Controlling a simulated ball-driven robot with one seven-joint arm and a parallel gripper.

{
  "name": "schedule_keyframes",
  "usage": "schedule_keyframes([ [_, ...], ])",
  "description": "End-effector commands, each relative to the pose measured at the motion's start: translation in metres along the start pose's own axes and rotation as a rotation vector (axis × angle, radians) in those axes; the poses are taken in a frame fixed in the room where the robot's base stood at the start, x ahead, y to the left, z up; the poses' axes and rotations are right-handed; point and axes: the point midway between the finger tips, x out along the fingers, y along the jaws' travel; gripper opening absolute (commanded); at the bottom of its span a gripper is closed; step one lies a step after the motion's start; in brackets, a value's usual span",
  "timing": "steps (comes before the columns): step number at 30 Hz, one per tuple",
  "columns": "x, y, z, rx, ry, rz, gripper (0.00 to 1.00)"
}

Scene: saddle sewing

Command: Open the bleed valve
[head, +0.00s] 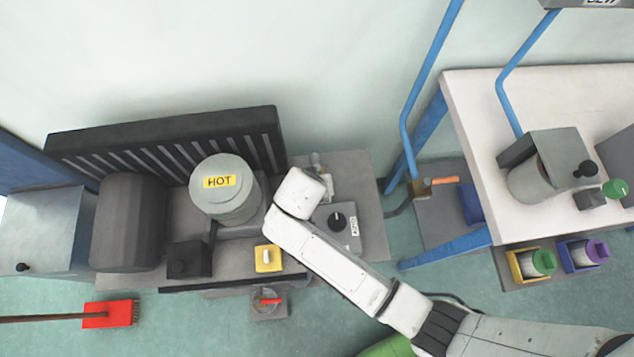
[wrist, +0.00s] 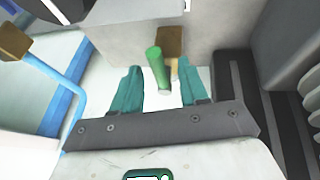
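My gripper (wrist: 161,76) shows in the wrist view with its two teal fingers spread apart. A green rod-like handle (wrist: 157,68) stands in the gap between the fingers, nearer the left one, with no clear contact. Behind it is a brown block (wrist: 170,42) with a short tan stem; together they look like the bleed valve. In the head view my white arm reaches over the bench beside the grey HOT tank (head: 224,190), and hides the gripper and the green handle.
A black knob (head: 337,221) and a yellow switch (head: 268,258) sit near my arm. A red-handled valve (head: 267,300) is low at the bench front. An orange-handled valve (head: 440,181) is on the blue pipe (head: 431,62) to the right. A ribbed black panel (head: 180,145) stands behind.

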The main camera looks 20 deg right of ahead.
Motion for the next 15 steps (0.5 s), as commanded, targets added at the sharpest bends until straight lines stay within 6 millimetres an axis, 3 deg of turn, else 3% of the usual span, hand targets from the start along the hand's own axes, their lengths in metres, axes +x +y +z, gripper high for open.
schedule_keyframes([
  [8, -0.004, 0.0, 0.0, 0.0, 0.0, 0.0, 0.43],
  [15, -0.04, -0.001, 0.0, -0.001, 0.002, -0.003, 0.43],
])
